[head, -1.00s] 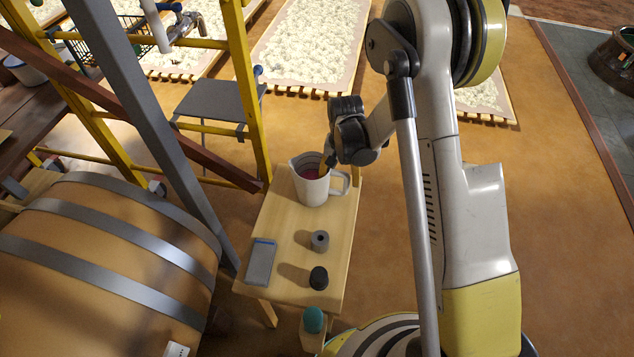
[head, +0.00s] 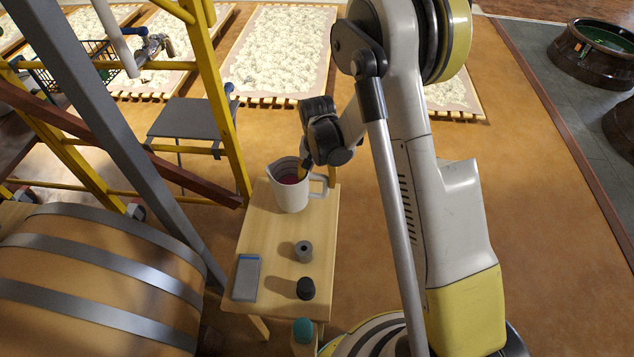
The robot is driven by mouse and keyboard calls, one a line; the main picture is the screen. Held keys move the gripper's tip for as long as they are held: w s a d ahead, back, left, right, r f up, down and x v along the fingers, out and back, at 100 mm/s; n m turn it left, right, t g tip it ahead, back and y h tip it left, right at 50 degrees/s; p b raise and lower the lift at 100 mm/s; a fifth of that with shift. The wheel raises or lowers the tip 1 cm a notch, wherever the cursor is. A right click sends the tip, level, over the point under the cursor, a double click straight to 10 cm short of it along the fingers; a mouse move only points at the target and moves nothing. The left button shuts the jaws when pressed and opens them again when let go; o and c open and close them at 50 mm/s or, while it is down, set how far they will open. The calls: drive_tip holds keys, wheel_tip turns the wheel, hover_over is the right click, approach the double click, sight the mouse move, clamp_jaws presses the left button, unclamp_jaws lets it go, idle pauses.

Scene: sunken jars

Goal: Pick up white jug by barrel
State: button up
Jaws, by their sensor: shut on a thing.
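The white jug (head: 292,197) stands upright at the far end of a small wooden table, with red contents showing inside its open top. Its handle is on its right side. My gripper (head: 304,167) comes in from the upper right and is shut on the jug at the rim, near the handle. The fingertips are small and partly hidden, so the exact contact is hard to see. The barrel (head: 95,265), wooden with grey metal hoops, lies to the left of the table.
On the table (head: 273,232) are a grey cylinder (head: 303,251), a black cylinder (head: 306,289) and a flat grey-blue box (head: 246,277). A teal-capped bottle (head: 303,331) is at its near end. A yellow frame (head: 229,110) with slanted beams stands at left. Open floor (head: 540,190) lies right.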

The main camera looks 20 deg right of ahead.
drive_tip(key=s+d+r+p, duration=0.4)
drive_tip(key=s+d+r, duration=0.3)
drive_tip(key=d, duration=0.2)
drive_tip(key=shift+r, duration=0.3)
drive_tip(key=shift+d, duration=0.15)
idle(0.3)
drive_tip(key=o, duration=0.7)
drive_tip(key=c, duration=0.7)
